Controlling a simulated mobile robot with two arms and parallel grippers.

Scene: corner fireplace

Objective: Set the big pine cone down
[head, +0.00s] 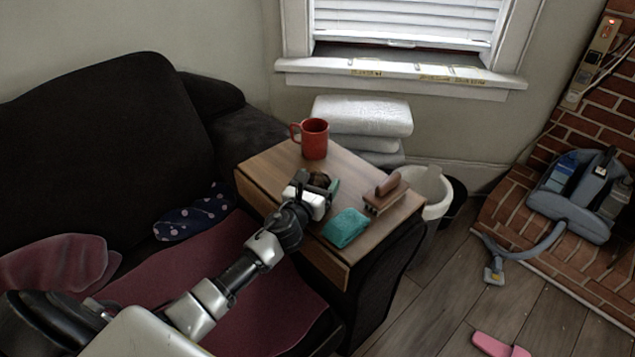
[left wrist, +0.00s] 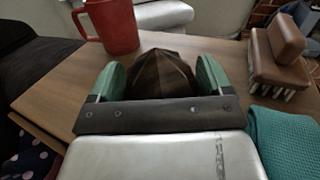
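The big pine cone (left wrist: 160,75) is dark brown and sits between the two green finger pads of my left gripper (left wrist: 160,82) in the left wrist view. Both pads appear to touch its sides, so the gripper looks shut on it. In the head view the left gripper (head: 322,185) is over the wooden tray table (head: 270,180) on the sofa arm, and the cone (head: 320,178) shows only partly behind the hand. Its underside is hidden, so I cannot tell whether it touches the wood. My right gripper is not in view.
A red mug (head: 315,140) stands behind the gripper on the tabletop. A brown brush (head: 385,194), bristles down, and a folded teal cloth (head: 346,228) lie to the right. A white bin (head: 432,188) stands beyond the right edge. Bare wood shows between mug and brush.

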